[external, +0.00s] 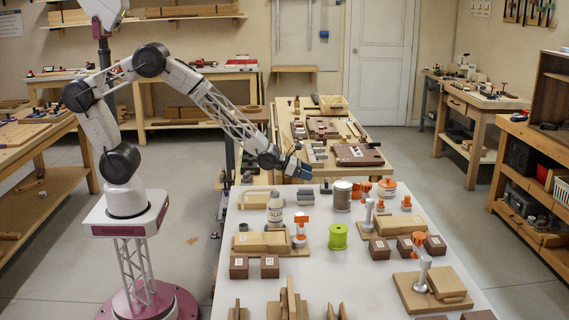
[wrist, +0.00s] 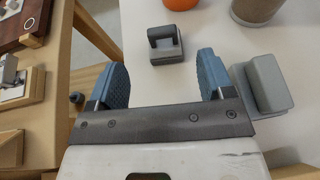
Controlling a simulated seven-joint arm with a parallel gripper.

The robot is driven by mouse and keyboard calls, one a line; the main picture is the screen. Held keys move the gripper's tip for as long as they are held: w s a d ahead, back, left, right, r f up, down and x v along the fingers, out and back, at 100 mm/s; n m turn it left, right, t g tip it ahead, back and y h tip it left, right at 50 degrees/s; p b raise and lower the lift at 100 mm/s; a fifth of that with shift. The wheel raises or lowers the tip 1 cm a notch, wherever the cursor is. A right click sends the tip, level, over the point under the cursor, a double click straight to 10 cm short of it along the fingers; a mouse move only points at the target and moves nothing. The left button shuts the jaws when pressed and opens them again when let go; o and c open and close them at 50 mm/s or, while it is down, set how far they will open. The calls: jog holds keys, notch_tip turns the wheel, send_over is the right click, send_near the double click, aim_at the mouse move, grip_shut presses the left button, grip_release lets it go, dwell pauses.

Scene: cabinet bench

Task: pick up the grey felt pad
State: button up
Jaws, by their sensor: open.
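In the wrist view a dark grey piece with a raised handle-like top (wrist: 166,52) lies on the white bench, beyond the gap between my fingers. A lighter grey block (wrist: 266,84) lies just right of my right finger, partly behind it. I cannot tell for sure which of the two is the felt pad. My gripper (wrist: 163,68) is open and empty, its blue fingers wide apart. In the external view my gripper (external: 298,170) hangs above the far edge of the white bench, with small grey pieces (external: 326,188) on the bench below it.
A glue bottle (external: 275,208) and a green spool (external: 338,236) stand closer to the camera. A wooden bench (external: 290,112) lies beyond the white bench (external: 345,285).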

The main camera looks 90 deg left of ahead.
aim_at(323, 187)
jog(key=shift+x, duration=1.2)
jog(key=shift+f+x, duration=0.1)
jog(key=shift+x, duration=1.2)
jog(key=shift+f+x, duration=0.15)
jog(key=shift+x, duration=1.15)
jog(key=shift+s+d, duration=0.1)
jog(key=c, duration=1)
